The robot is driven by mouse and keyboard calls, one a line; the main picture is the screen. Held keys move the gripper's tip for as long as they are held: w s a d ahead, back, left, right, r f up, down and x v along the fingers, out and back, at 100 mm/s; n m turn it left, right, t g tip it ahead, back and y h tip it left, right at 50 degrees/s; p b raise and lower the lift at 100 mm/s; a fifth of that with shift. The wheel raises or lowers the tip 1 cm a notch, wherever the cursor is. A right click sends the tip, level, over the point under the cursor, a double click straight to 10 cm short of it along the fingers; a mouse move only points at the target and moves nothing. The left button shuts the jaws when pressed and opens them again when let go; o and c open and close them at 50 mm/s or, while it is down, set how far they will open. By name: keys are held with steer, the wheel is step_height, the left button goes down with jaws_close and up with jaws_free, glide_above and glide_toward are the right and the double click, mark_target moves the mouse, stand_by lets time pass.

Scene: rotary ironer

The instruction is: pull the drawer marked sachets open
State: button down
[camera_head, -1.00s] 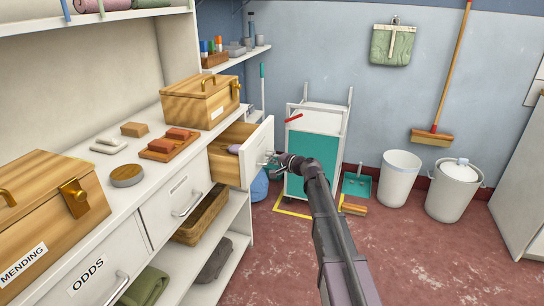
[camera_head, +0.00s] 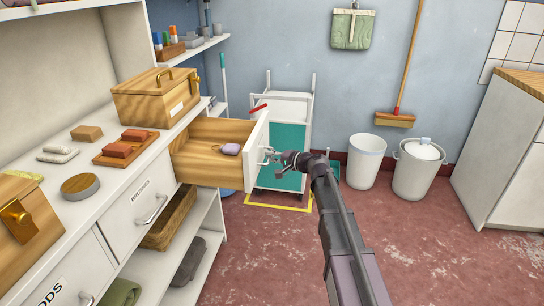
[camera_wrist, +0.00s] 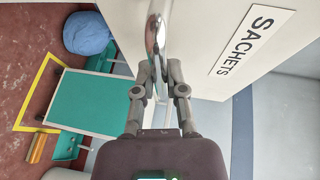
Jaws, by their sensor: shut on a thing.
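The drawer marked sachets (camera_head: 257,150) stands well out from the white counter unit, its wooden inside showing. A small purple item (camera_head: 231,149) lies in it near the front. The wrist view shows the drawer's white front with its SACHETS label (camera_wrist: 252,42) and its metal bar handle (camera_wrist: 155,45). My gripper (camera_head: 272,156) is at the outer side of the drawer front. In the wrist view its fingers (camera_wrist: 157,75) are closed around the handle.
A wooden box (camera_head: 160,97), a tray with red blocks (camera_head: 125,149) and a round tin (camera_head: 81,187) sit on the counter. A trolley with a teal panel (camera_head: 286,150) stands behind the drawer. Two white bins (camera_head: 366,160) stand by the wall. The red floor at right is clear.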

steer(key=shift+a, duration=0.1)
steer(key=c, duration=0.7)
jaws_free()
steer(key=shift+a, duration=0.1)
steer(key=shift+s, duration=0.1)
